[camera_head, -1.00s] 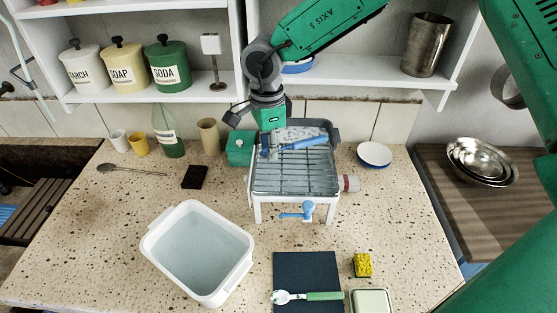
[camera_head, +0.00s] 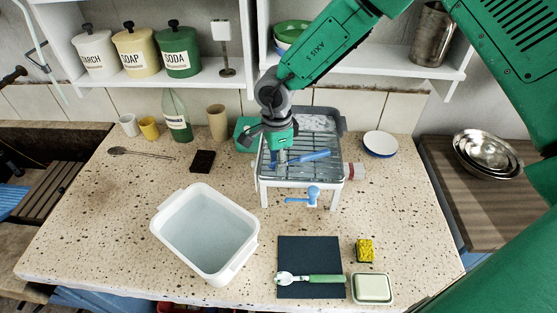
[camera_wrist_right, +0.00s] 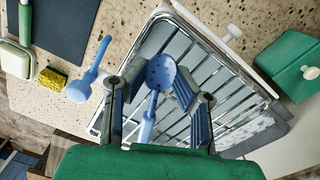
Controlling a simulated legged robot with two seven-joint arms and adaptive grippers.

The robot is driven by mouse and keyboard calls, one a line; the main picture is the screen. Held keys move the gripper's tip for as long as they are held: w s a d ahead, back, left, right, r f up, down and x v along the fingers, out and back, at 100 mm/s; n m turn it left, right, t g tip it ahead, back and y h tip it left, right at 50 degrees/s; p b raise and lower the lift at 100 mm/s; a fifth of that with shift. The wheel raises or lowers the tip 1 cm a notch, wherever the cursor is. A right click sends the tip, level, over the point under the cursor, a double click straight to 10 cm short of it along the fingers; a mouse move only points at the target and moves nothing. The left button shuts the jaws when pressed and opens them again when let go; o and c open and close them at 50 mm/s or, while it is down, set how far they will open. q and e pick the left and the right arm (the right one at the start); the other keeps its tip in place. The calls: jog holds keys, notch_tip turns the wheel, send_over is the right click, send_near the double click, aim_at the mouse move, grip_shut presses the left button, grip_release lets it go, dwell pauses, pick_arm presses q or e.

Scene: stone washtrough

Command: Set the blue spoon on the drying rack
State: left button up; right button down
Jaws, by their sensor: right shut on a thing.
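The spoon's handle (camera_head: 313,155) sticks out to the right in the head view. A second, lighter blue ladle-like utensil (camera_head: 312,192) lies in front of the rack. My left gripper is not in view.
A white basin (camera_head: 207,232) stands front left. A dark mat (camera_head: 310,255) with a green-handled utensil, a yellow sponge (camera_head: 365,250) and a soap dish (camera_head: 371,288) lie in front. A green box (camera_head: 246,132) stands left of the rack, a bowl (camera_head: 380,144) to its right.

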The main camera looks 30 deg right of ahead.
jog(key=shift+s+d+f, duration=0.1)
jog(key=shift+s+f, duration=0.05)
jog(key=shift+f, duration=0.15)
jog(key=c, duration=1.3)
grip_release()
jog(key=shift+s+d, duration=0.1)
jog(key=shift+d, duration=0.05)
jog(key=shift+d+f, duration=0.15)
jog(key=shift+f, duration=0.05)
jog(key=shift+w+r, duration=0.25)
jog(key=shift+r, duration=0.35)
notch_tip(320, 180, up, 12)
jog(key=shift+w+f, duration=0.1)
jog(key=shift+w, duration=0.05)
